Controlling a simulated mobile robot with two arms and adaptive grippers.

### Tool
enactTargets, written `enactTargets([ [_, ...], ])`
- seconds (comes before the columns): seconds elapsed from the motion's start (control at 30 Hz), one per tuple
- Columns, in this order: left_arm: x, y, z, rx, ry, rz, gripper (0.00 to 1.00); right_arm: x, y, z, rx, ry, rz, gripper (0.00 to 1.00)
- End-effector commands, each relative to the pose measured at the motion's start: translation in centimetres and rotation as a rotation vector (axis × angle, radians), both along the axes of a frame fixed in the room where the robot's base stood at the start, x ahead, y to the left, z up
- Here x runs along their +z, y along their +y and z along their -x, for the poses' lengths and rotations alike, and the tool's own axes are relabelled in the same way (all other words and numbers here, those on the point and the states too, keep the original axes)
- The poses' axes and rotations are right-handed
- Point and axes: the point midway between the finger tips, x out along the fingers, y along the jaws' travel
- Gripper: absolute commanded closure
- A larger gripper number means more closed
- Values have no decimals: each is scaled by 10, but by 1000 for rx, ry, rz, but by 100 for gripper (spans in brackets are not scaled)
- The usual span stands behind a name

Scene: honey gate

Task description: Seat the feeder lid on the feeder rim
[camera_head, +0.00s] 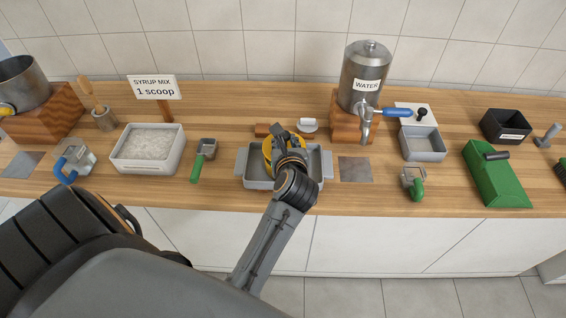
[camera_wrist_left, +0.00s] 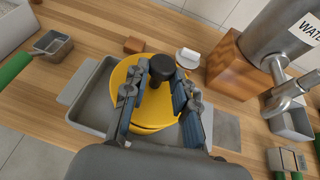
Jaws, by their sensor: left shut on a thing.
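The feeder lid is a round yellow disc (camera_wrist_left: 122,78) with a dark upright knob (camera_wrist_left: 158,66). My left gripper (camera_wrist_left: 161,72) has a finger on each side of the knob and is shut on the lid. A second yellow edge, apparently the feeder rim (camera_wrist_left: 150,130), shows just under the lid's near edge. Whether the two touch all round is hidden. Both are over a grey tray (camera_wrist_left: 88,115). In the head view my left gripper (camera_head: 284,148) covers much of the yellow lid (camera_head: 267,147) above the grey tray (camera_head: 255,179). My right gripper is not in view.
A metal water dispenser (camera_head: 360,82) on a wooden block stands right behind the tray. A small wooden block (camera_head: 262,130) and a white piece (camera_head: 308,125) lie behind it. A green-handled scoop (camera_head: 203,160) lies left; a flat grey plate (camera_head: 355,170) lies right.

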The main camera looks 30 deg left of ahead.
Motion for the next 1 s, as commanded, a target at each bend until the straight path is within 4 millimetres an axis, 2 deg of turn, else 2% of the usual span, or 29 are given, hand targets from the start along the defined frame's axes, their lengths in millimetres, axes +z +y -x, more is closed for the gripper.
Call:
enactTargets([
  [1.0, -14, 0, 0, 0, -1, 1, 100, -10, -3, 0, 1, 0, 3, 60],
])
